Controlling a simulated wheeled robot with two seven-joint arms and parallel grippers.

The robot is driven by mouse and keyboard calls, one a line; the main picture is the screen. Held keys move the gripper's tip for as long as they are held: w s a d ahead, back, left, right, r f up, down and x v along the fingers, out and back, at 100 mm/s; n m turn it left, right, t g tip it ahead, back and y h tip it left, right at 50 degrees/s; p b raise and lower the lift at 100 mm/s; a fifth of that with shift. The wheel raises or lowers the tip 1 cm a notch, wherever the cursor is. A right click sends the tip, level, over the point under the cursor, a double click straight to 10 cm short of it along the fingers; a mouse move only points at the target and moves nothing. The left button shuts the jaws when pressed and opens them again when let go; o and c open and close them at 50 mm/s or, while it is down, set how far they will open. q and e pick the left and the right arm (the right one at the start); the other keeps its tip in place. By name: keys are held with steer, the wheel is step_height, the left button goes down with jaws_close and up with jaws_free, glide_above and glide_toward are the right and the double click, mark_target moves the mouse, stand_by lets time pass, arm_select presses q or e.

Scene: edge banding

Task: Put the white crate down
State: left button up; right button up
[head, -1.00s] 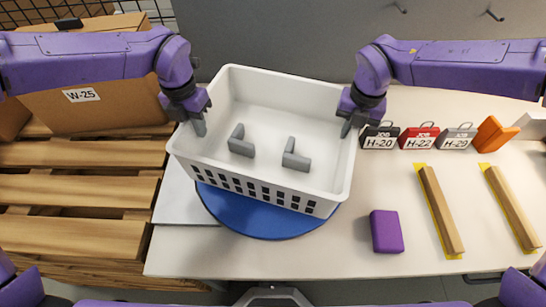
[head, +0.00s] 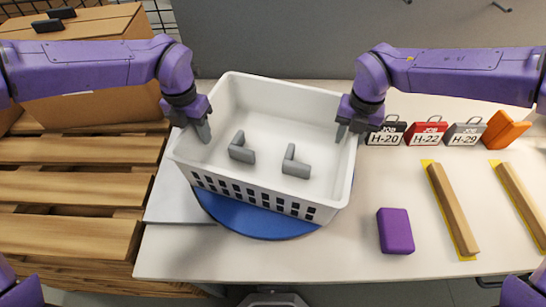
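The white crate (head: 262,85) is an open plastic basket with a slotted front wall, held roughly level over the blue round disc (head: 255,228) on the table. I cannot tell whether its underside touches the disc. Two grey L-shaped pieces lie inside: the left piece (head: 241,150) and the right piece (head: 294,164). My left gripper (head: 203,131) is shut on the crate's left wall. My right gripper (head: 343,132) is shut on its right wall. The outer fingers are partly hidden.
On the white table (head: 300,262) stand job tags, black (head: 385,133), red (head: 426,133) and grey (head: 466,133), beside an orange piece (head: 504,130). A purple block (head: 395,231) and wooden strips (head: 453,208) lie at right. A wooden pallet (head: 70,195) is left.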

arm_select(q)
steer(key=shift+s, duration=0.1)
arm_select(e)
steer(key=shift+r, duration=0.1)
arm_select(q)
steer(key=shift+r, duration=0.35)
arm_select(e)
steer(key=shift+s, duration=0.1)
steer(key=shift+r, duration=0.3)
arm_select(q)
step_height(320, 180, up, 11)
steer(key=shift+a+r, duration=0.15)
steer(key=shift+a, duration=0.1)
arm_select(e)
steer(key=r, duration=1.1)
steer(key=shift+d+r, duration=0.2)
steer(key=shift+d, duration=0.05)
steer(key=shift+s, duration=0.1)
